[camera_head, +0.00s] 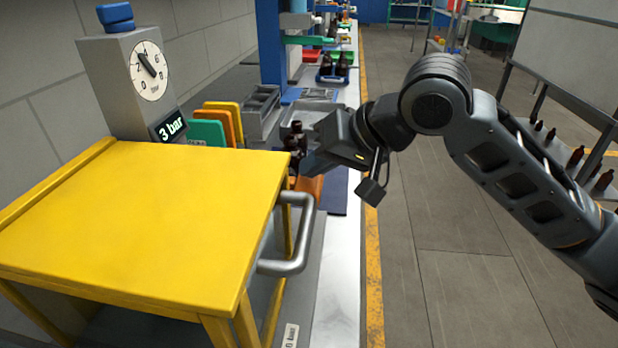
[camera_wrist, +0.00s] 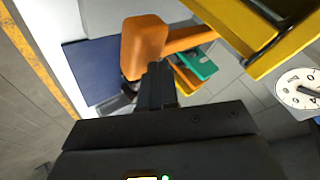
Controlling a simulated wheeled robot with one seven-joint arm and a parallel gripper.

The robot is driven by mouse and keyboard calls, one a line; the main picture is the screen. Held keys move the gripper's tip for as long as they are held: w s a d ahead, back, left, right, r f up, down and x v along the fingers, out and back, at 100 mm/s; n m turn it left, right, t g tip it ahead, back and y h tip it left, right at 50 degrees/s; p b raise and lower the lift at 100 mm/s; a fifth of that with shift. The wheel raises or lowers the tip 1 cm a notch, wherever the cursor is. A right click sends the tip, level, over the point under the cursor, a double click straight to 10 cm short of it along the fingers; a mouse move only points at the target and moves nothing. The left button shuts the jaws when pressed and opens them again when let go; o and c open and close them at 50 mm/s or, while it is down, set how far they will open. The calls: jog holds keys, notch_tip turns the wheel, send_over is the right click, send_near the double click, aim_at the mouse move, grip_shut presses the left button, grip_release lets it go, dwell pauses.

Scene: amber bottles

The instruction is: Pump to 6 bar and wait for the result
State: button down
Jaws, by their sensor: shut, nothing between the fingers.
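A grey tester has a round white dial (camera_head: 150,71) whose needle points up and left, and a small display (camera_head: 172,126) that reads "3 bar". The dial also shows at the right edge of the wrist view (camera_wrist: 300,92). A yellow guard (camera_head: 140,205) stands in front of it. An orange pump handle (camera_wrist: 145,45) has an arm running to the yellow frame; in the head view it (camera_head: 311,189) is partly hidden by the guard and my gripper. My gripper (camera_head: 306,166) is shut and empty, with its fingertips (camera_wrist: 158,72) at the orange handle. I cannot tell whether they touch.
A blue cap (camera_head: 115,17) sits on the tester. A grey bar handle (camera_head: 290,235) sticks out from the guard. Green and orange panels (camera_head: 222,124) stand behind. Amber bottles (camera_head: 605,180) stand on a rack at right. The floor right of the bench is clear.

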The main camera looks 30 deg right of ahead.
aim_at(321, 184)
jog(key=shift+f+b, duration=1.75)
jog(key=shift+f, duration=0.6)
dwell(2.0)
jog(key=shift+r, duration=0.1)
dwell(0.5)
jog(key=shift+r+p, duration=2.8)
jog(key=shift+r, duration=0.25)
notch_tip(321, 184, up, 5)
jog(key=p, duration=0.4)
jog(key=shift+s, duration=0.1)
